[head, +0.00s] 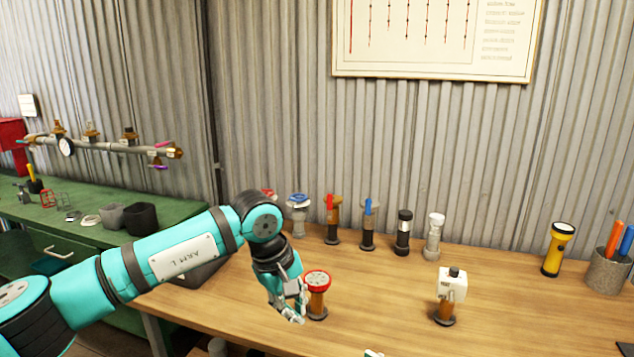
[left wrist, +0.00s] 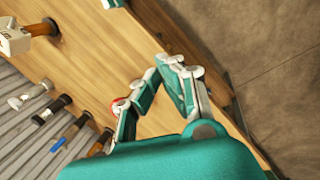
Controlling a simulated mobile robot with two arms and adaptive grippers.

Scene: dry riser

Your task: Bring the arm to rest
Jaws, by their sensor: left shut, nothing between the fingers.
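My left arm reaches in from the left in the head view. Its gripper (head: 295,312) is low over the wooden table, just left of a red-topped brass valve (head: 317,281). I cannot tell whether they touch. In the left wrist view the left gripper's fingers (left wrist: 163,66) close together at the tips with nothing between them. A bit of red shows behind one finger there. A small white and teal piece (head: 373,352) at the head view's bottom edge looks like part of my right gripper; its jaws are hidden.
Several valves and fittings line the back of the wooden table (head: 390,310). A white-topped fitting (head: 452,285) stands right of centre. A yellow flashlight (head: 557,250) and a pen cup (head: 608,270) stand at the right. A green bench (head: 185,208) with a pipe assembly is at the left.

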